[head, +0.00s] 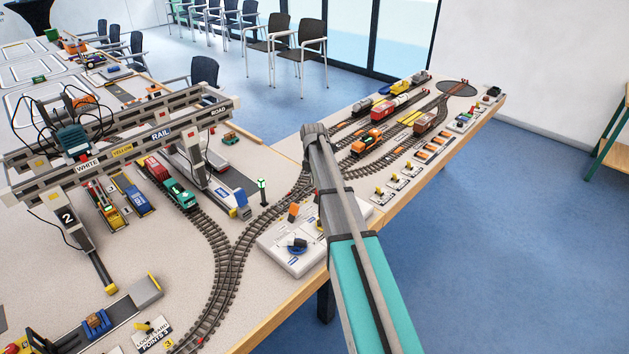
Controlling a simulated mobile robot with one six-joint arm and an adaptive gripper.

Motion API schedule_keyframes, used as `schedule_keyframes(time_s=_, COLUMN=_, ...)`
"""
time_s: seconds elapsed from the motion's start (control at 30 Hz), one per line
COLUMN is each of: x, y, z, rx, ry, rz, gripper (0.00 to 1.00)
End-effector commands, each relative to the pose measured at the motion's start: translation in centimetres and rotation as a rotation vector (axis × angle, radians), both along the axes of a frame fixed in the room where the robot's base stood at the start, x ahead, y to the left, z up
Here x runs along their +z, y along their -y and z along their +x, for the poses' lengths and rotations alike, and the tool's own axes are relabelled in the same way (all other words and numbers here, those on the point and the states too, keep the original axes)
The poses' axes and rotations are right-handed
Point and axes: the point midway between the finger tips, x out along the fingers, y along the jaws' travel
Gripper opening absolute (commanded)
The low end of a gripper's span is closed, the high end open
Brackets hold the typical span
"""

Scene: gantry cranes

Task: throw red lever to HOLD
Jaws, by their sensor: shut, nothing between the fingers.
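I cannot make out a lever that is clearly red, nor any HOLD marking. A pale control panel (277,254) lies at the table's front edge, left of my arm. It carries a small orange upright piece (293,212) and a blue round part (297,245); its labels are too small to read. A small red part (494,91) shows on a box at the far right end of the table, too small to identify. My arm reaches up across the middle and covers part of the panel's right side. My gripper is not visible beyond the arm's far joint.
A gantry crane (121,151) spans the tracks on the left. Model trains (388,115) stand on the sidings at right. Several yellow-handled levers (392,181) line the right front edge. A points lever (150,330) is at lower left. Open floor lies to the right.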

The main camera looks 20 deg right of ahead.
Motion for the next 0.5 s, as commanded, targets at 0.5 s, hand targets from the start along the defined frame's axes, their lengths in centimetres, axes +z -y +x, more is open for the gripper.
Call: schedule_keyframes(time_s=0.5, x=4.7, y=0.7, z=0.3, rx=0.0, ry=0.0, rz=0.0, gripper=0.0)
